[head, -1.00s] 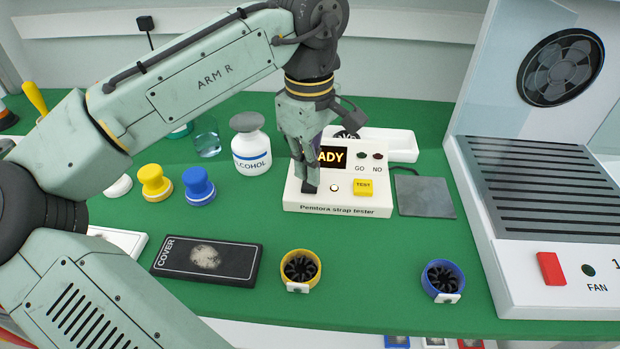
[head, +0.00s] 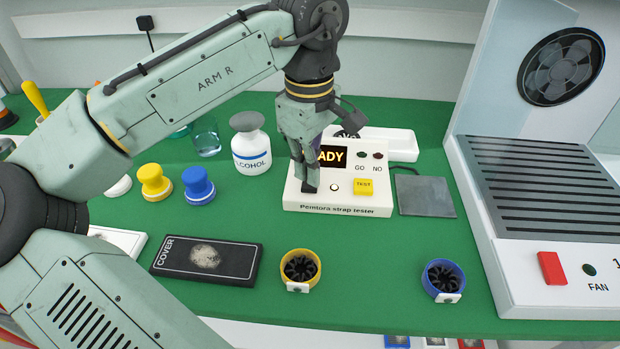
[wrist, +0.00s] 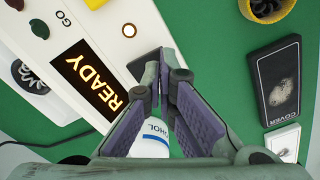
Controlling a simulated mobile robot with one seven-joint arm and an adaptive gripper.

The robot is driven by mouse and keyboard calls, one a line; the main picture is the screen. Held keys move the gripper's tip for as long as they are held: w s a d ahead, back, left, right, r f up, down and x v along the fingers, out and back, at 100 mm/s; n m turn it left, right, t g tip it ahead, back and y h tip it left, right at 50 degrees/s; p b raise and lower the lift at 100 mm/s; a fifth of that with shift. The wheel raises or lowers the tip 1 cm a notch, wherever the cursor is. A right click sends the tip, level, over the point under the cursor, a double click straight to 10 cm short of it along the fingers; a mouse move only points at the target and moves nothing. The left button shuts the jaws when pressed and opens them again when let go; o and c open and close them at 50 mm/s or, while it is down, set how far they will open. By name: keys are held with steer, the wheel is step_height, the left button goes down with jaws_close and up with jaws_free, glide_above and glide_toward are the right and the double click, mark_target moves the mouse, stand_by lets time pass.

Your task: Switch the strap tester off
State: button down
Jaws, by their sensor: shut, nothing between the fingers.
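The Pemtora strap tester (head: 345,209) is a white box on the green bench, and it also shows in the wrist view (wrist: 95,25). Its display (head: 333,157) is lit and reads READY in the wrist view (wrist: 90,80). Its front has a small pale round lamp or button (head: 334,187), a yellow TEST button (head: 363,187), and GO (head: 361,154) and NO lamps, both dark. My gripper (head: 309,186) is shut and empty, pointing down at the tester's left end. Its dark fingertips (wrist: 156,80) cover that part of the panel. I cannot tell whether they touch a switch there.
An alcohol bottle (head: 251,150) stands left of the tester, with yellow (head: 154,182) and blue (head: 198,185) knobbed pieces farther left. A grey plate (head: 425,195) is at the right.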

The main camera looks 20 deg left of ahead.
mark_target(309, 186)
steer(key=shift+f+b, duration=0.5)
steer(key=shift+f, duration=0.45)
stand_by(0.3)
steer(key=shift+r, duration=0.15)
step_height(309, 186, up, 7)
steer(key=p, duration=0.7)
steer(key=shift+s+f, duration=0.1)
steer(key=shift+f, duration=0.1)
